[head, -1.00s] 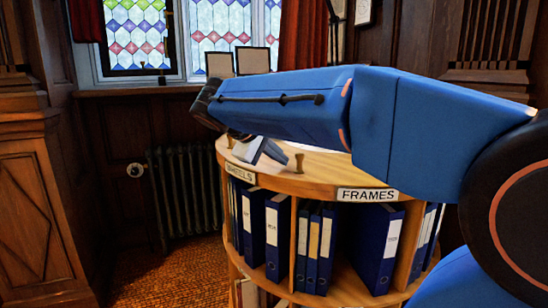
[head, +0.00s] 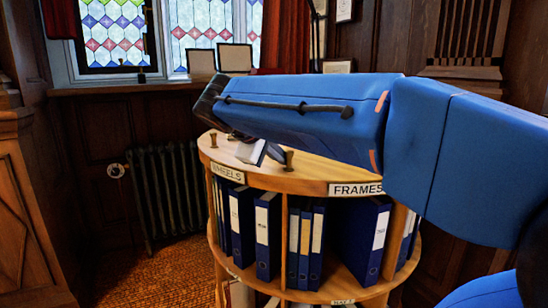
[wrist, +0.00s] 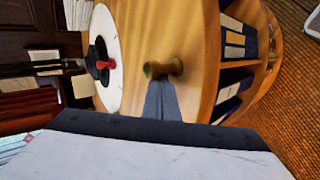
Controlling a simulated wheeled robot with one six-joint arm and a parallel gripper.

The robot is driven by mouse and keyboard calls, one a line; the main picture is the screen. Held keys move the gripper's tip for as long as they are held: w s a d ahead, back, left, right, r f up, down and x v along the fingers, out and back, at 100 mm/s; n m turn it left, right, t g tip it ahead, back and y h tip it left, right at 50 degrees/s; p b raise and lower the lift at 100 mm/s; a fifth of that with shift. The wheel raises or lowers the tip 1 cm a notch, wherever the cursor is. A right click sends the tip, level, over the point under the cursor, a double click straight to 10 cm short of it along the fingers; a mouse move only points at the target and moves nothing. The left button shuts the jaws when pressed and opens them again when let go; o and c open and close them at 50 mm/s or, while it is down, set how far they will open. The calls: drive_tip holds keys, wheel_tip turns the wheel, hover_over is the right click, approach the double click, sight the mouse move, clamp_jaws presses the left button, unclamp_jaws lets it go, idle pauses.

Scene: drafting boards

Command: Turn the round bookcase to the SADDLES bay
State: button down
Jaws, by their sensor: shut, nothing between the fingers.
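The round wooden bookcase (head: 310,183) stands in the middle of the head view. Its rim bears a WHEELS label (head: 228,172) at left and a FRAMES label (head: 357,189) at front right. No SADDLES label is visible. Two short brass pegs, one at left (head: 213,139) and one nearer (head: 289,160), stand on its top. My gripper (head: 266,152) is shut and empty, low over the top beside the nearer peg. In the wrist view its grey fingers (wrist: 160,100) end close to a brass peg (wrist: 163,68); I cannot tell whether they touch it.
Blue binders (head: 267,235) fill the shelves. A white disc (wrist: 106,60) with a black and red piece lies on the top. A radiator (head: 172,195) stands behind at left, under the window sill. Wood panelling (head: 25,215) borders the left; patterned floor lies between.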

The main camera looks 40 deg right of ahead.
drive_tip(key=shift+n, duration=0.3)
drive_tip(key=shift+s+d, duration=0.35)
drive_tip(key=shift+s, duration=0.3)
drive_tip(key=shift+s+d, duration=0.3)
drive_tip(key=shift+s, duration=0.35)
drive_tip(key=shift+s+d, duration=0.35)
drive_tip(key=shift+s, duration=0.3)
drive_tip(key=shift+s+d+t, duration=0.2)
drive_tip(key=shift+s+d, duration=0.25)
drive_tip(key=shift+s, duration=0.2)
drive_tip(key=shift+s+d+t, duration=0.2)
drive_tip(key=shift+s+d, duration=0.25)
drive_tip(key=shift+s, duration=0.15)
drive_tip(key=shift+s+d+n, duration=0.4)
drive_tip(key=shift+s+d, duration=0.4)
drive_tip(key=shift+s, duration=0.3)
